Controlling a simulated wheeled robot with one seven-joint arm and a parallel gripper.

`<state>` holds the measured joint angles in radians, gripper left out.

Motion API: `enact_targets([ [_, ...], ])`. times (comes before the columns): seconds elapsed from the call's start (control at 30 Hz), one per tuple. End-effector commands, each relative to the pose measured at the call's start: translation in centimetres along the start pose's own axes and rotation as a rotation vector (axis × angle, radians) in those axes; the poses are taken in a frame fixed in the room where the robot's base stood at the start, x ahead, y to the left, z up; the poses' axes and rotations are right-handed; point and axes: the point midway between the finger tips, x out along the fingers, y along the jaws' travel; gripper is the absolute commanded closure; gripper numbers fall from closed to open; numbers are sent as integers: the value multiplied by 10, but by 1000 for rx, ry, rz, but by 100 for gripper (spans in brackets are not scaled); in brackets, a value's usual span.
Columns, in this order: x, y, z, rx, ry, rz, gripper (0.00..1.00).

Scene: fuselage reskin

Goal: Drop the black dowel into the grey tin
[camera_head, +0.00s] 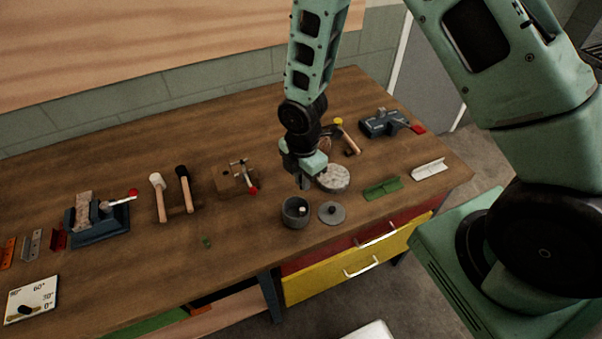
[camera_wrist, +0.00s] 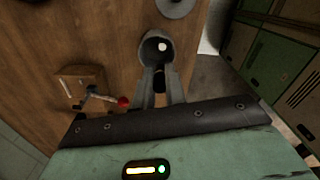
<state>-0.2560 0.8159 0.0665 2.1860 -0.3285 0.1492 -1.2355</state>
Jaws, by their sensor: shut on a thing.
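The grey tin (camera_head: 295,216) stands open on the wooden bench near its front edge, with a small pale piece (camera_head: 302,210) inside. The tin (camera_wrist: 147,53) also shows just beyond my fingertips in the wrist view. My gripper (camera_head: 304,182) hangs above the tin, pointing down. In the wrist view its fingers (camera_wrist: 160,80) are shut on the black dowel (camera_wrist: 160,84), a short dark piece between them. The fingers hide most of the dowel, and its lower end is hard to make out.
A round grey lid (camera_head: 331,213) lies right of the tin. A pale round disc (camera_head: 334,178) is behind it. A wooden block with a red-tipped clamp (camera_head: 236,180) stands to the left. Green (camera_head: 381,188) and white (camera_head: 429,169) angle pieces lie at right.

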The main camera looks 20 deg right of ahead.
Motion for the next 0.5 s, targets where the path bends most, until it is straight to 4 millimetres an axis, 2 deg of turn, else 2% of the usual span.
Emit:
enact_targets([
  [0.03,9,0,0,0,0,-1,100],
  [0.3,41,0,0,0,0,0,100],
  [0.5,49,0,0,0,0,1,100],
])
